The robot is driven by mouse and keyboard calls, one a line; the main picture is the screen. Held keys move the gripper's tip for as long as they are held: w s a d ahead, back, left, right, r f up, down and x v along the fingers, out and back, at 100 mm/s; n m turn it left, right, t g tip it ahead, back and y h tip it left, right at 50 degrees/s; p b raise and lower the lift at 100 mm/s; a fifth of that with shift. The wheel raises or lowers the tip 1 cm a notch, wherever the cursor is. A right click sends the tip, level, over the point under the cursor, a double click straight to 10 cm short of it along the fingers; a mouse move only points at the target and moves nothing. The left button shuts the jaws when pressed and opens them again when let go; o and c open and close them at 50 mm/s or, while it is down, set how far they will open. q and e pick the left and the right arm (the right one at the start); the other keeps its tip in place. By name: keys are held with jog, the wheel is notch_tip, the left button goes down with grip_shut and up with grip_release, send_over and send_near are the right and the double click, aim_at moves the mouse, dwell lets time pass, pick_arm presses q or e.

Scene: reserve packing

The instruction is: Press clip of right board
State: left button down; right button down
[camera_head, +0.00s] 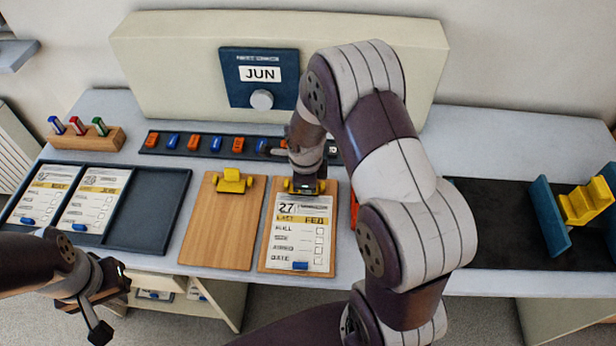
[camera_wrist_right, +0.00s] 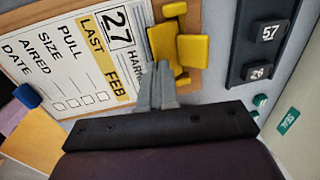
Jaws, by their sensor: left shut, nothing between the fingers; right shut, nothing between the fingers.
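The right board (camera_head: 264,258) is a wooden clipboard lying on the table, with a white card (camera_head: 303,232) headed 27, LAST FEB on it. Its yellow clip (camera_wrist_right: 193,50) shows in the right wrist view at the board's top end; in the head view my right gripper mostly covers it. My right gripper (camera_head: 304,186) is shut and empty, pointing down at the clip. In the wrist view its fingertips (camera_wrist_right: 158,72) are beside the clip's lever; I cannot tell whether they touch. My left gripper (camera_head: 108,300) is shut and empty, in front of the table at the lower left.
A left board (camera_head: 215,250) with a yellow clip (camera_head: 231,181) and no card lies beside it. A dark tray (camera_head: 160,205) holds two cards at the left. Behind are a strip of coloured tags (camera_head: 183,143) and a JUN panel (camera_head: 258,95). A yellow-and-blue device (camera_head: 585,203) stands right.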

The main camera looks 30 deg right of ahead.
jog(key=shift+s+a, duration=0.1)
jog(key=shift+s, duration=0.05)
jog(key=shift+w+f, duration=0.1)
jog(key=shift+w, duration=0.1)
jog(key=shift+w+d+f, duration=0.15)
jog(key=shift+w+d, duration=0.35)
jog(key=shift+w, duration=0.1)
